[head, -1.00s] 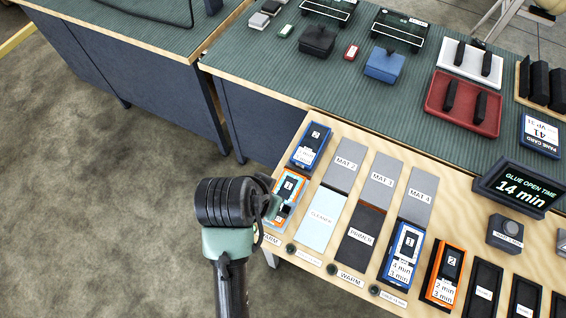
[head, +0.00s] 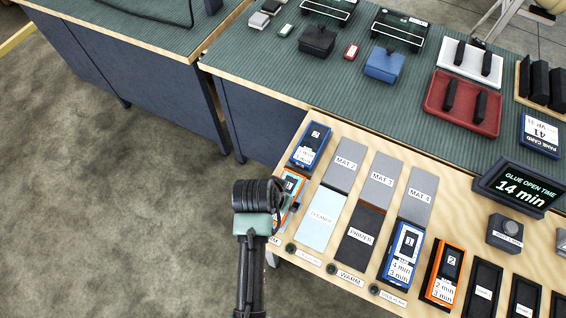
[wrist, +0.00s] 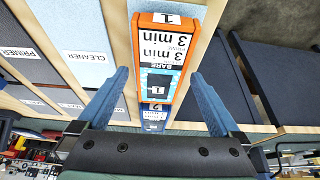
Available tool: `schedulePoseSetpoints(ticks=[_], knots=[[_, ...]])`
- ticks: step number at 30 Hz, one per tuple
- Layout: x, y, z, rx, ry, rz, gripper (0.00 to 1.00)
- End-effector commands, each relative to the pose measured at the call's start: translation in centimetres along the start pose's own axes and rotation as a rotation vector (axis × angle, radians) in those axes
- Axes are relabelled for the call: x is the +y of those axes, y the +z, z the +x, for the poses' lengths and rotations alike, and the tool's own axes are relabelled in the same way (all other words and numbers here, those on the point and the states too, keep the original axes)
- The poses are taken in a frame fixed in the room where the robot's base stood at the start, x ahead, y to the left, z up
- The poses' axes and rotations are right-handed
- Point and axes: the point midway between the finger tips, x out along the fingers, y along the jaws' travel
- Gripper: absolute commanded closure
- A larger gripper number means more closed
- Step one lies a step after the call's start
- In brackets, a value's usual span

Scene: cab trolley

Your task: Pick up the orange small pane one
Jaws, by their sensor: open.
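The orange small pane one (wrist: 166,52) lies on the wooden bench in the wrist view, its label reading 1, 3 min, 3 min and BARE. In the head view its orange edge and pale blue face (head: 292,184) show at the bench's left end, partly hidden by my arm's end. My gripper (wrist: 160,80) is open and empty, with one blue finger on each side of the pane in the wrist view. The pane appears between and beyond the fingertips; I cannot tell the gap to it. In the head view my gripper (head: 284,208) is mostly hidden behind the wrist.
A blue pane 2 (head: 311,146) lies just behind the orange one. The cleaner mat (head: 319,218) and primer mat (head: 359,236) are to its right. A blue pane 1 (head: 402,254) and an orange pane 2 (head: 445,274) lie farther right. Open floor is on the left.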

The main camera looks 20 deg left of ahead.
Motion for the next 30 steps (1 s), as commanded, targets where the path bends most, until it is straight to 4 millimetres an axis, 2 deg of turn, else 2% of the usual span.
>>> schedulePoseSetpoints(ticks=[4,12,27,30], knots=[[0.02,0.03,1.21,0.000,0.000,0.001,0.00],[0.01,0.03,1.34,0.001,-0.001,0.001,0.02],[0.03,0.04,1.31,0.000,0.000,0.000,0.92],[0.01,-0.03,1.27,0.002,-0.001,0.001,0.92]])
